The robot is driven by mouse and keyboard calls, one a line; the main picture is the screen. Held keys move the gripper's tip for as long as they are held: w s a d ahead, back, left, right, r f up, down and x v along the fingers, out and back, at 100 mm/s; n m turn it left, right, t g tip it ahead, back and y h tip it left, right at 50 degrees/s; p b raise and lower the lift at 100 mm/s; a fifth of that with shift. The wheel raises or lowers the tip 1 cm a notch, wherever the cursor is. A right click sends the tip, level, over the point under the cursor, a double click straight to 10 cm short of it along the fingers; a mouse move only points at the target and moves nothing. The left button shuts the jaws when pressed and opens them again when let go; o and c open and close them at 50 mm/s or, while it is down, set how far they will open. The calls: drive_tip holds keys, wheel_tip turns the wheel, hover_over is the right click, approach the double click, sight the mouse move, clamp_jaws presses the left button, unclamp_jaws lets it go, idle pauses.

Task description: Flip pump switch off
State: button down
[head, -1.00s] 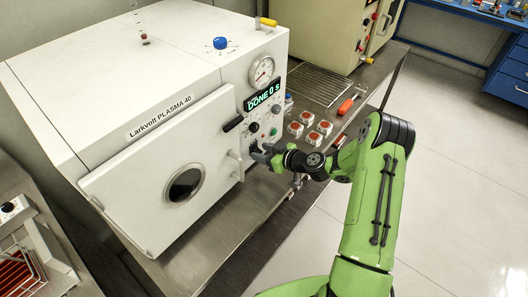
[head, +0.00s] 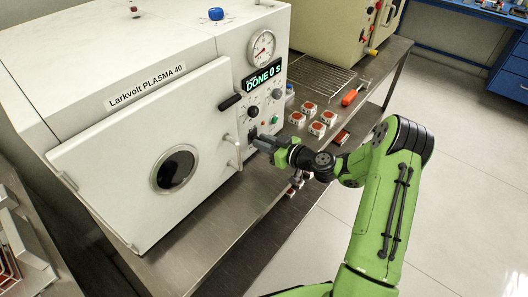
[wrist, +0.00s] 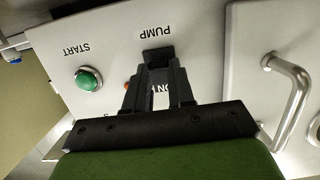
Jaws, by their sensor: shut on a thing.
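The plasma cleaner (head: 120,120) labelled Larkvolt PLASMA 40 stands on a metal bench, its display reading DONE 0 S. The black pump switch (wrist: 156,57) sits on its front panel beneath the word PUMP, which appears upside down in the wrist view. My gripper (wrist: 154,72) is at the panel, its two fingers closed in on the switch from both sides. An ON label shows partly between the fingers. In the head view my gripper (head: 259,143) is at the lower panel, hiding part of the switch area. The lever's exact tilt is hard to tell.
The green START button (wrist: 88,79) is beside the switch. The chamber door handle (wrist: 290,90) stands out on the other side. Several red-and-white pieces (head: 317,128) and an orange-handled tool (head: 350,97) lie on the bench right of the machine.

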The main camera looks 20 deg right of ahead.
drive_tip(key=shift+f+b, duration=0.25)
drive_tip(key=shift+b, duration=0.45)
drive_tip(key=shift+r, duration=0.15)
drive_tip(key=c, duration=1)
unclamp_jaws()
drive_tip(key=shift+o, duration=0.2)
drive_tip(key=f+v, duration=0.1)
drive_tip(key=v, duration=1.4)
drive_tip(key=shift+s+d, duration=0.3)
drive_tip(key=shift+s, duration=0.1)
drive_tip(key=shift+r, duration=0.15)
